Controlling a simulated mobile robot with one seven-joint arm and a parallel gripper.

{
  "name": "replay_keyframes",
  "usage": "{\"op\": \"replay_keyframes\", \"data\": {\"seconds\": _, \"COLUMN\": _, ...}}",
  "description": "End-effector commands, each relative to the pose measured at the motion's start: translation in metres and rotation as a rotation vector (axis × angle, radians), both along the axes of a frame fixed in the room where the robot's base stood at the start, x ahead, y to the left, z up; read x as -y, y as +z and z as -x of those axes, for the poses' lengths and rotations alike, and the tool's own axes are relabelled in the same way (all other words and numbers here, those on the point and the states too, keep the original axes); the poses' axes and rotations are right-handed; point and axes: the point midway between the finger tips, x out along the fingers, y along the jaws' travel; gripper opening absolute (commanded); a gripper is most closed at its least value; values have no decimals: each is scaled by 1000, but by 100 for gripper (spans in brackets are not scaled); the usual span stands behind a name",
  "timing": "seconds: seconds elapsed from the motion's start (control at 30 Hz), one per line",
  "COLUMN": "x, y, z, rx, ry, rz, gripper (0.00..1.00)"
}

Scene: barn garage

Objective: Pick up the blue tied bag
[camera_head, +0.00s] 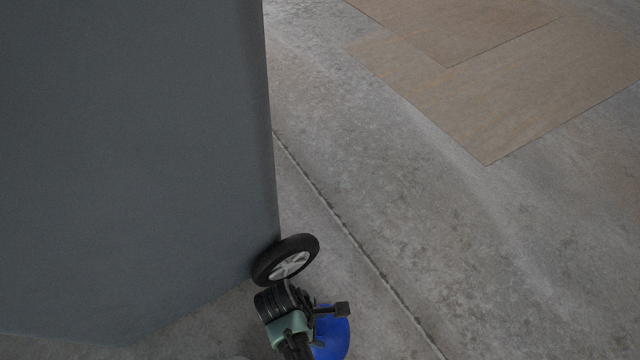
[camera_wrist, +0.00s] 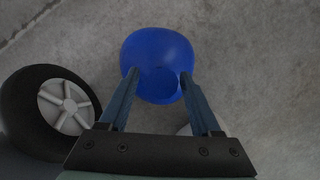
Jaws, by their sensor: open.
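The blue bag (camera_wrist: 157,45) is a smooth, rounded blue shape on the concrete floor in the wrist view. A darker round patch shows on its near side, and I cannot make out a tie. In the head view the blue bag (camera_head: 334,338) is at the bottom edge, partly hidden by my arm and gripper. My gripper (camera_wrist: 158,74) is open, with its two fingers apart and their tips over the left and right sides of the bag's near part. I cannot tell whether the fingers touch it.
A black-tyred wheel with a silver hub (camera_head: 287,260) is close to my gripper; it also shows at left in the wrist view (camera_wrist: 65,110). A large grey panel (camera_head: 130,150) fills the left. Flat brown sheets (camera_head: 540,90) lie upper right. The floor at right is clear.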

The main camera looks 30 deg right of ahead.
Motion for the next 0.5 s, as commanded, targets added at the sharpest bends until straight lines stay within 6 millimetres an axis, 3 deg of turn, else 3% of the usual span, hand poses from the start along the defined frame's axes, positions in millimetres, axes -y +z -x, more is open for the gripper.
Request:
{"op": "replay_keyframes", "data": {"seconds": 0.07, "x": 2, "y": -13, "z": 2, "rx": -1, "ry": -1, "rz": 0, "gripper": 65}}
{"op": "replay_keyframes", "data": {"seconds": 0.33, "x": 3, "y": -12, "z": 3, "rx": -1, "ry": 0, "rz": -1, "gripper": 65}}
{"op": "replay_keyframes", "data": {"seconds": 0.5, "x": 3, "y": -12, "z": 3, "rx": -1, "ry": 0, "rz": -1, "gripper": 36}}
